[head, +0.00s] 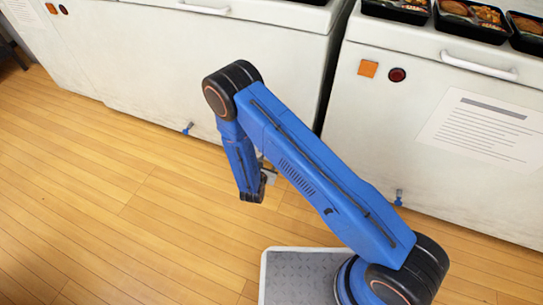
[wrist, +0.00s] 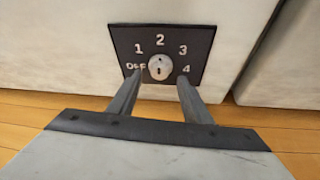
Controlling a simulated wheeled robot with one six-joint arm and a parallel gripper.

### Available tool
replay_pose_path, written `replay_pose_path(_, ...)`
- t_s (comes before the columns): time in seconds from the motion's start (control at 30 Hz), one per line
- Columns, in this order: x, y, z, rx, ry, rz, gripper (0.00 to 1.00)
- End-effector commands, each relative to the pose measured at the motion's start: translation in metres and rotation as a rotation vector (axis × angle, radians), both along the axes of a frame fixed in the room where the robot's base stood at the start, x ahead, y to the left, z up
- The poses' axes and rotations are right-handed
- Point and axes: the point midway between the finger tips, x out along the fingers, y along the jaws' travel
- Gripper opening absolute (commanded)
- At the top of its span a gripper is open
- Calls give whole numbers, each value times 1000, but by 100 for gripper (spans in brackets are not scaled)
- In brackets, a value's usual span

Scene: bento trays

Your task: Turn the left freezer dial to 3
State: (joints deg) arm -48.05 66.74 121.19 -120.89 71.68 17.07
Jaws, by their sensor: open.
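In the wrist view, the freezer dial (wrist: 160,67) is a small round silver knob on a dark plate (wrist: 204,38) marked OFF, 1, 2, 3 and 4. A dark mark on the knob looks roughly upright; I cannot tell for sure which setting it points to. My gripper (wrist: 158,77) is open, its two grey fingers reaching toward the dial from below, one tip near OFF and the other near 4. I see no clear contact with the knob. In the head view the dial is hidden, and my gripper is mostly behind my blue arm, low before the left freezer (head: 255,50).
A right freezer (head: 365,125) has a handle (head: 478,66), an orange square, a red button and a paper notice. Food trays (head: 470,18) stand on top of it. A narrow gap separates the freezers. The wooden floor (head: 90,200) at left is clear.

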Motion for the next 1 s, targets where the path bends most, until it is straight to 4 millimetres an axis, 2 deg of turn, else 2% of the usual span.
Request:
replay_pose_path(0.1, 18, -5, -7, 2, -1, -3, 45)
replay_pose_path(0.3, 36, -9, -15, 0, -1, -1, 45)
replay_pose_path(0.7, 42, -10, -17, 1, -1, 0, 45)
replay_pose_path(0.73, 42, -10, -17, 1, -1, 0, 43)
replay_pose_path(0.83, 42, -10, -17, 1, -1, -1, 19)
replay_pose_path(0.87, 42, -10, -17, 1, -1, -1, 14)
replay_pose_path(1.0, 42, -10, -17, 2, -2, 0, 14)
